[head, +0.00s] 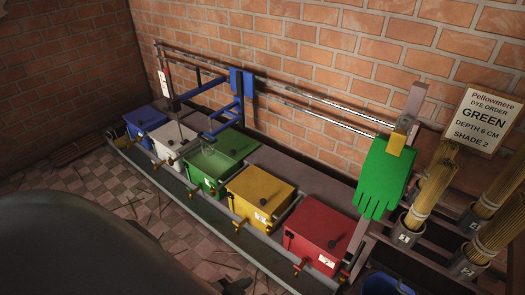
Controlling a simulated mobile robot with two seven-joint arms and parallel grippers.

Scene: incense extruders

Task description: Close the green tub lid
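The green tub (211,186) stands in the row of coloured tubs, between the white tub and the yellow tub. Its top is open and I see into it; something pale shows inside. Its green lid (234,144) is swung back behind the opening, toward the brick wall. Neither of my grippers can be made out in the head view.
A blue tub (146,118), a white tub (174,137), a yellow tub (259,195) and a red tub (318,236) have lids down. A blue frame (228,116) on rails stands behind the green tub. A green glove (382,180) hangs at right.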

